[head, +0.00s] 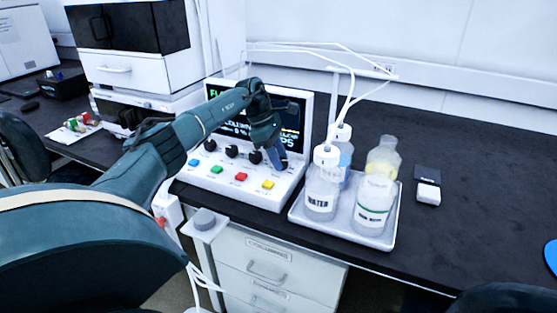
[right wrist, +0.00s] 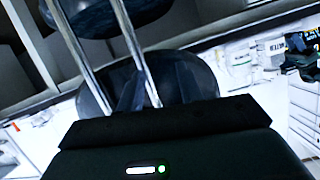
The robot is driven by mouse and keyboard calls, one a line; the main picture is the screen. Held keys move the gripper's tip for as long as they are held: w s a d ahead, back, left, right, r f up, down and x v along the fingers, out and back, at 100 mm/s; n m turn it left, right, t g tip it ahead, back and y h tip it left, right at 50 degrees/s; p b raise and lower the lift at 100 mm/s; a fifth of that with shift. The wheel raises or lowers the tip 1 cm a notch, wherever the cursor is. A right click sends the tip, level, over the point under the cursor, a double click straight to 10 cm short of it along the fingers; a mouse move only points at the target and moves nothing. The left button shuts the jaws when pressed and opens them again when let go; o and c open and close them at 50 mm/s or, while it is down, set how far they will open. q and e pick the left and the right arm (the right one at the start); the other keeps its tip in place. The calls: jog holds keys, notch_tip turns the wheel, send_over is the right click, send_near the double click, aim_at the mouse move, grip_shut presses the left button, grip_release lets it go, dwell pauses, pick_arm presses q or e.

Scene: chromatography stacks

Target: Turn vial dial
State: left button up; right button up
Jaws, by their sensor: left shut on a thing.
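A white control console (head: 188,182) with a dark screen (head: 291,120) stands on the bench. Three black dials show on its sloped front: a left one (head: 210,145), a middle one (head: 232,152) and one further right (head: 255,157). Their labels are too small to read. My left gripper (head: 279,163) reaches down over the right end of this row and is shut on a dial there, which its fingers hide. In the right wrist view, the dark body of my right gripper (right wrist: 165,125) fills the bottom; I cannot make out how far its fingers are apart.
Blue, green, red and yellow buttons (head: 241,177) line the console's front. Right of it, a white tray (head: 345,236) holds several bottles with tubes, close to my left gripper. A small black and white box (head: 428,193) lies beyond. A dark round stool (right wrist: 200,75) shows in the right wrist view.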

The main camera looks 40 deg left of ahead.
pick_arm(q)
jog(key=shift+a+m+g+b, duration=0.1)
jog(key=shift+m+g+b, duration=0.3)
jog(key=shift+m, duration=0.6)
jog(key=o, duration=1)
jog(key=p+v, duration=0.2)
jog(key=v, duration=1.1)
